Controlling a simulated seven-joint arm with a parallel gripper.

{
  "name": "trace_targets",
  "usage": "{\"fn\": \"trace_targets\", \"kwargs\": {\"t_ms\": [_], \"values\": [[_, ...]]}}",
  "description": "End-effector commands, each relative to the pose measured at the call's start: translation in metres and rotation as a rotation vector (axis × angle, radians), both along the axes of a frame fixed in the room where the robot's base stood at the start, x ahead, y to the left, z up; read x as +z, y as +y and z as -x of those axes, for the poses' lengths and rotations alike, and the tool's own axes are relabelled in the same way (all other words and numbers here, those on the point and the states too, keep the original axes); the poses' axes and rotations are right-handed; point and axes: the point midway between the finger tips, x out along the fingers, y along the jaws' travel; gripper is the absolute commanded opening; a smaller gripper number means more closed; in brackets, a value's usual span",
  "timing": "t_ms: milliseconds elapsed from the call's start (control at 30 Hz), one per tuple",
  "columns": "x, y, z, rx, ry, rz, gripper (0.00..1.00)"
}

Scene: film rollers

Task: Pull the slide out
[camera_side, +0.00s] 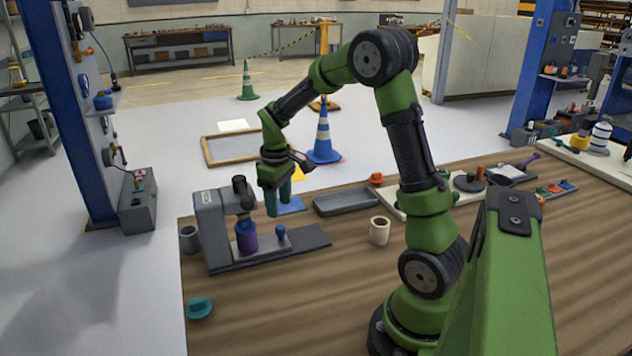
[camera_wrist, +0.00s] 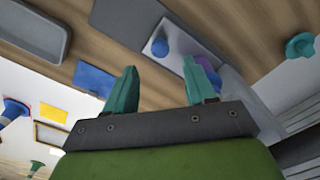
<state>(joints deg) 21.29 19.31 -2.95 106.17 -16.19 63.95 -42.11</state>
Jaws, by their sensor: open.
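A grey machine (camera_side: 212,232) stands at the left end of the bench, with an upright body, an overhanging head and a low base. A purple roller with a blue top (camera_side: 246,238) stands upright under the head; it is partly hidden by a finger in the wrist view (camera_wrist: 188,64). A blue knob (camera_side: 281,237) stands on a flat grey slide (camera_side: 300,240) right of the roller; the knob also shows in the wrist view (camera_wrist: 160,47). My gripper (camera_side: 278,208), with teal fingers, is open and empty, above the knob's level and apart from it.
A grey tray (camera_side: 346,199) and a cream cup (camera_side: 379,231) stand right of the machine. A blue sheet (camera_side: 290,205) lies behind it. A dark grey cup (camera_side: 189,239) stands at its left, and a teal knobbed part (camera_side: 200,308) lies in front. The bench's front middle is clear.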

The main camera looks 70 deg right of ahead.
Motion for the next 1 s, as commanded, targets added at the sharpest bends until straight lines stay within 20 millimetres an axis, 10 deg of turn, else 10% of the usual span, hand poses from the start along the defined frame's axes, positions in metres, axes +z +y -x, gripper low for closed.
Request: {"fn": "trace_targets", "kwargs": {"t_ms": [300, 767, 1000], "values": [[-0.056, 0.0, 0.0, -0.001, 0.002, -0.001, 0.55], [-0.067, 0.0, 0.0, -0.001, -0.001, -0.001, 0.55], [-0.067, 0.0, 0.0, -0.001, -0.001, 0.0, 0.18]]}}
